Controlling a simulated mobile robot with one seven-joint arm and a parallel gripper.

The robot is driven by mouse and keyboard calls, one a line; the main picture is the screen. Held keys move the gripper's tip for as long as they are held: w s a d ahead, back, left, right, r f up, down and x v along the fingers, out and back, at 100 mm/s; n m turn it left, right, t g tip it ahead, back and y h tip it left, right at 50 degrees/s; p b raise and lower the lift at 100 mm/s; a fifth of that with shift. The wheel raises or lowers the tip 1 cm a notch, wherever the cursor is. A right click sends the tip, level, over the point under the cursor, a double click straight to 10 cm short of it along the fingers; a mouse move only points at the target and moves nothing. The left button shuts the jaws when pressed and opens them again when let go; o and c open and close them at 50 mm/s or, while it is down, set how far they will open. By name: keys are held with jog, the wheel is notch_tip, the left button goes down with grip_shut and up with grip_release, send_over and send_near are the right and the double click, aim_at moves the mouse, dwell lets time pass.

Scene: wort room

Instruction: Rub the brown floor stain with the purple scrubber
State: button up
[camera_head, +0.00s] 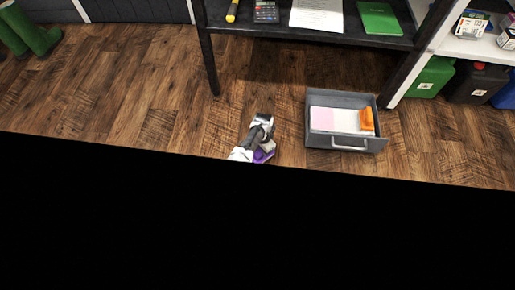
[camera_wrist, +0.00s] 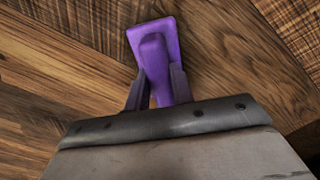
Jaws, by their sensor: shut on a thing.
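The purple scrubber (camera_wrist: 153,38) shows at the top middle of the wrist view, with a flat base and a raised grip. My gripper (camera_wrist: 158,88) is shut on that grip, one finger on each side. In the head view my gripper (camera_head: 264,147) is low over the wooden floor, left of the grey drawer, and the scrubber (camera_head: 262,157) shows as a small purple patch under it. I cannot tell whether the scrubber touches the floor. I make out no brown stain on the brown planks in either view.
An open grey drawer box (camera_head: 345,142) stands on the floor just right of my gripper, with pink, white and orange things inside. A dark desk (camera_head: 352,41) stands behind. Green boots (camera_head: 30,35) are at the far left. Bare floor (camera_head: 120,100) lies to the left.

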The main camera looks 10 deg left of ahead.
jog(key=shift+d+r, duration=0.1)
jog(key=shift+d, duration=1.9)
jog(key=shift+s+a+p, duration=0.1)
jog(key=shift+s+p, duration=0.25)
jog(key=shift+a+f, duration=0.2)
jog(key=shift+a, duration=0.85)
jog(key=shift+a+f, duration=0.15)
jog(key=shift+a, duration=0.9)
jog(key=shift+c, duration=0.4)
jog(key=shift+a+r, duration=0.2)
jog(key=shift+a, duration=3.7)
jog(key=shift+f+b, duration=0.15)
jog(key=shift+b, duration=0.25)
jog(key=shift+s+d+f, duration=0.1)
jog(key=shift+d+f, duration=0.05)
jog(key=shift+d, duration=2.3)
grip_shut()
jog(key=shift+d+r+p, duration=0.2)
jog(key=shift+d+p, duration=0.3)
jog(key=shift+d, duration=3.2)
